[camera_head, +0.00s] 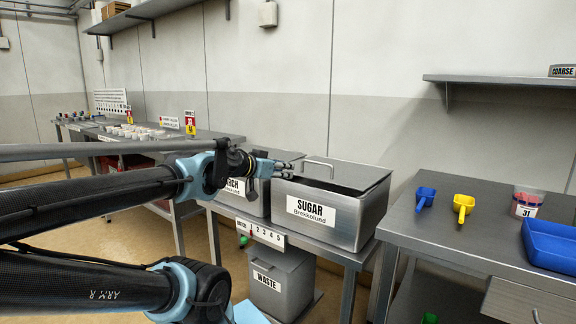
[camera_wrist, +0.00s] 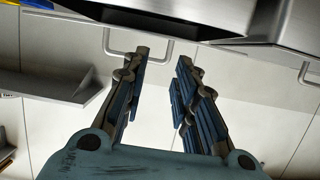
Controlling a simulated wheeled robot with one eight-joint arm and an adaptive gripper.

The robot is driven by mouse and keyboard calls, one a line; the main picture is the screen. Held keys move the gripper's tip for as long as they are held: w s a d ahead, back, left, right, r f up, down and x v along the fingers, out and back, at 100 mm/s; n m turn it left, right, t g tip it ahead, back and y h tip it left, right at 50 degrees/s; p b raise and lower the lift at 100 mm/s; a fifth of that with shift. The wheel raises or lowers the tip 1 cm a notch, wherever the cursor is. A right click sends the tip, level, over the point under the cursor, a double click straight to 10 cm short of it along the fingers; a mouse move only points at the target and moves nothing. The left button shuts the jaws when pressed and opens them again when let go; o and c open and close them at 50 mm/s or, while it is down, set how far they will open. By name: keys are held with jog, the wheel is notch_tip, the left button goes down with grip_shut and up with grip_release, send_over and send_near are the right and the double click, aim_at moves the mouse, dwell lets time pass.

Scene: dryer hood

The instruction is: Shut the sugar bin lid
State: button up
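The sugar bin (camera_head: 340,222) is a steel box with a SUGAR label, standing on a steel bench. Its flat grey lid (camera_head: 352,174) has a bar handle (camera_head: 318,165) and sits slightly raised, with a dark gap along the front. My gripper (camera_head: 285,170) is at the bin's upper left front corner, level with the lid. In the wrist view my gripper (camera_wrist: 164,56) has its two fingers apart, with nothing between them. A bent bar handle (camera_wrist: 110,42) shows beyond the fingertips there; I cannot tell whether they touch it.
The starch bin (camera_head: 258,202) stands close on the left, partly behind my arm. A waste bin (camera_head: 281,284) is below. The right bench holds a blue scoop (camera_head: 425,198), a yellow scoop (camera_head: 463,206), a labelled tub (camera_head: 526,203) and a blue tray (camera_head: 552,243). A wall shelf (camera_head: 500,80) is at upper right.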

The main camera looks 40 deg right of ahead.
jog(key=d+r+m+g+y, duration=0.2)
jog(key=d+r+m+y, duration=0.4)
jog(key=r+m, duration=0.35)
jog(key=d+r+m+g+y, duration=0.1)
jog(key=d+r+m+y, duration=0.65)
jog(key=r, duration=0.25)
jog(key=shift+h, duration=0.35)
jog(key=f, duration=0.5)
jog(key=d+f, duration=0.1)
jog(key=f, duration=1.1)
jog(key=shift+w+d+f, duration=0.15)
jog(key=shift+d+f, duration=0.05)
jog(key=shift+f, duration=0.05)
grip_shut()
